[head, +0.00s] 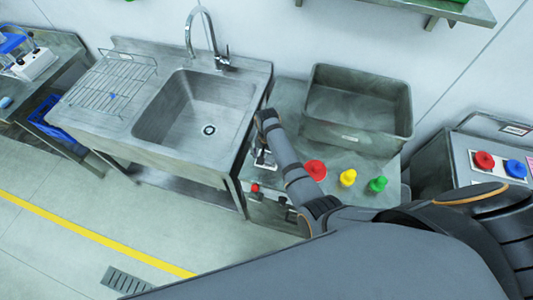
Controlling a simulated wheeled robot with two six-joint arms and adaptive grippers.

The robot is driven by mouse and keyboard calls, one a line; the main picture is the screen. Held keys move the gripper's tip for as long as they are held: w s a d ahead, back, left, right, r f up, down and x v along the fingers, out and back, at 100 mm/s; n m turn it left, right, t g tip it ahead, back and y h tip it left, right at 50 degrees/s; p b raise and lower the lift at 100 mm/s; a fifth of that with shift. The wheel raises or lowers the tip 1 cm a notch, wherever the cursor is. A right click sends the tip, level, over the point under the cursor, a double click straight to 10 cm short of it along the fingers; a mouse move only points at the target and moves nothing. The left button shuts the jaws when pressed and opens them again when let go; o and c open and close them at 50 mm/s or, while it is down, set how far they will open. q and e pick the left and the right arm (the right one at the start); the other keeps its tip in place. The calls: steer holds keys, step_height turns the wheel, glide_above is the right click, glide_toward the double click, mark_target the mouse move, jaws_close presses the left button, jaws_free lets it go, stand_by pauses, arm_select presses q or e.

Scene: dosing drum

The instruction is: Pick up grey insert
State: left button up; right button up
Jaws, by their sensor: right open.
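My right arm reaches in from the right, over the table beside the sink. My right gripper (263,160) is open, near the left edge of that table, and looks small and partly covered by my own arm. I cannot make out a grey insert for certain. A grey bin (318,130) stands on the table to the right of my gripper and looks empty, though part of its floor is hidden. Red (316,170), yellow (348,177) and green (378,184) pieces stand in a row near the table's front. My left gripper is not in view.
A steel sink (170,150) with a tall tap (222,60) is left of the table, a wire rack (112,82) on its drainboard. A control box (470,180) with red and blue knobs stands at the right. Floor at lower left is clear.

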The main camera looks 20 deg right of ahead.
steer(key=shift+s+a+r, duration=0.15)
steer(key=shift+s+r, duration=0.1)
steer(key=shift+s, duration=0.2)
steer(key=c, duration=0.6)
steer(key=shift+w+f, duration=0.1)
steer(key=c, duration=0.6)
